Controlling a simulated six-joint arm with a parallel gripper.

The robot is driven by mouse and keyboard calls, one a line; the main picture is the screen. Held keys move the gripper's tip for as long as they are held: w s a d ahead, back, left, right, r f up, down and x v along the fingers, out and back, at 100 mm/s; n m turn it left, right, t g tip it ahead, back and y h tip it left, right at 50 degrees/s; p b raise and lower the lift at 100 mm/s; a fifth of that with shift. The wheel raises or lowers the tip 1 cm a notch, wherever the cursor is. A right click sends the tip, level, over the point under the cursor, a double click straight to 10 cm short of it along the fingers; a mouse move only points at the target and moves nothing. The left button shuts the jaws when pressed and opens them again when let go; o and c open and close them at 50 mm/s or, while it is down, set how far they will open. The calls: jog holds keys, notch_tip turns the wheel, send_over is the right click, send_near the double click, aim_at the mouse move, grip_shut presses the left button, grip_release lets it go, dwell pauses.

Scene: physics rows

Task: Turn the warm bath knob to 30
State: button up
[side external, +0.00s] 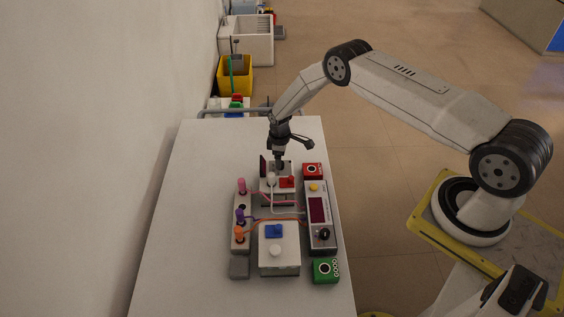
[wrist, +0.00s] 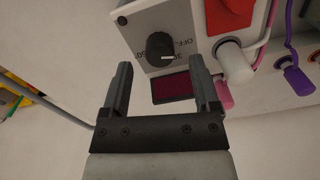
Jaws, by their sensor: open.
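The bath knob (wrist: 162,50) is black and round with a white pointer line, on the face of a pale box (wrist: 150,20). Its dial marks appear rotated; OFF is at the upper right and numbers lie beside the knob. The pointer lies toward the right, but I cannot tell exactly which mark it meets. My gripper (wrist: 159,66) is open and empty, its fingers spread to either side of the knob's line, with the knob beyond the tips. In the side view my gripper (side external: 280,165) is low at the rear box; the knob is hidden there.
A dark red display (wrist: 171,86) sits beside the knob. A red switch (side external: 287,182) and a white cylinder (side external: 271,179) top the rear box. The front-left table is clear.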

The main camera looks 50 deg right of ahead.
jog(key=shift+f, duration=1.05)
jog(key=shift+c, duration=0.3)
grip_shut()
